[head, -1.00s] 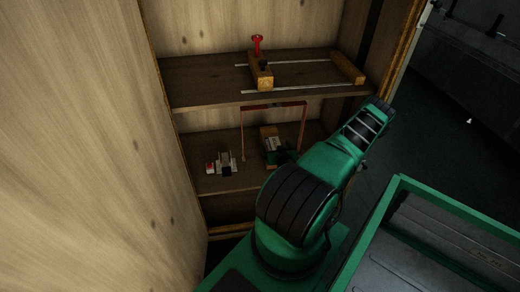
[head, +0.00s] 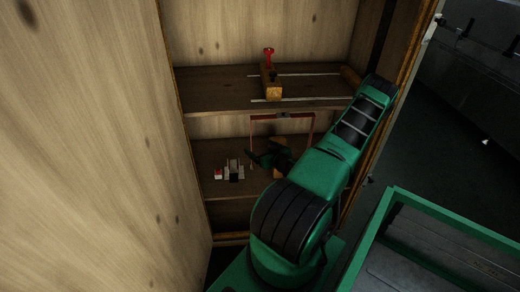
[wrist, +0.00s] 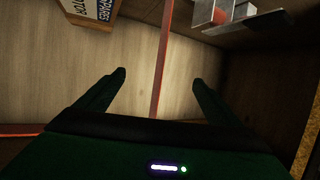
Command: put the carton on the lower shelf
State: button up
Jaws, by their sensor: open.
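A brown carton (head: 281,143) shows in the head view in the lower part of the wooden cabinet, mostly hidden behind my gripper (head: 266,158) and arm. In the wrist view the carton (wrist: 72,12), with a white printed label, is cut off at the upper left edge. It lies apart from my gripper (wrist: 158,80), outside the space between the fingers. My gripper is open, its fingers spread with no object held. The lower shelf (head: 218,191) is dark wood; my gripper is at its level inside the cabinet.
A thin red frame (head: 265,117) hangs below the upper shelf (head: 215,93); its red bar (wrist: 161,65) runs between my fingers in the wrist view. A small grey, red and white item (head: 233,170) sits to the left.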

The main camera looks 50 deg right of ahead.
jog(key=w+a+r+n+g+y, duration=0.1)
jog(key=a+r+n+g+y, duration=0.3)
jog(key=a, duration=0.6)
jog(key=w+a+r+n+g+y, duration=0.2)
jog(key=a+r+n+y, duration=0.3)
jog(key=a, duration=0.5)
jog(key=s+a+r+m+g+h, duration=0.1)
jog(key=s+a+r+m+g, duration=0.1)
jog(key=s+r, duration=0.5)
jog(key=s+a+r+m+g+h, duration=0.1)
jog(key=s+a+r+m+g, duration=0.1)
jog(key=s+r+m, duration=0.3)
jog(key=s+a+r+m+g+h, duration=0.1)
jog(key=s+a+r+m+g, duration=0.2)
jog(key=s+r, duration=0.7)
jog(key=shift+s+a+r+m, duration=0.2)
jog(key=shift+s+a+m, duration=0.2)
jog(key=shift+s+a, duration=0.45)
jog(key=shift+s+d, duration=0.15)
